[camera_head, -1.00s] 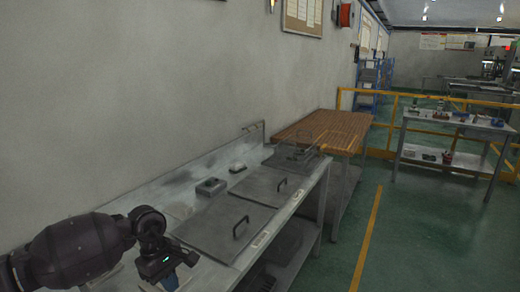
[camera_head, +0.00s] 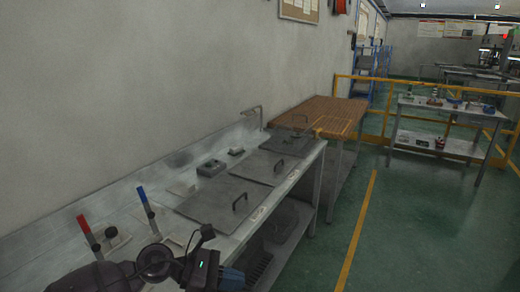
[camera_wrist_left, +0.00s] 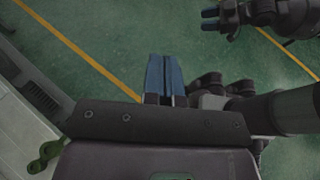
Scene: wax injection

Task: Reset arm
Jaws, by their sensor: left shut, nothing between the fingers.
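My left gripper (camera_head: 232,279) is at the bottom of the head view, in front of the steel workbench's near edge. Its blue fingers are partly hidden there. In the left wrist view my left gripper (camera_wrist_left: 165,75) points away over the green floor, with its two blue fingers together and nothing between them. My right gripper (camera_wrist_left: 210,19) shows at the top of the left wrist view, with its blue fingers a little apart and empty. It is not in the head view.
The steel workbench (camera_head: 165,262) runs along the wall, with flat handled lids (camera_head: 218,203) and a red-handled (camera_head: 84,225) and a blue-handled (camera_head: 143,196) tool on it. A wooden table (camera_head: 322,115) stands beyond. The green floor (camera_head: 420,235) at right is clear.

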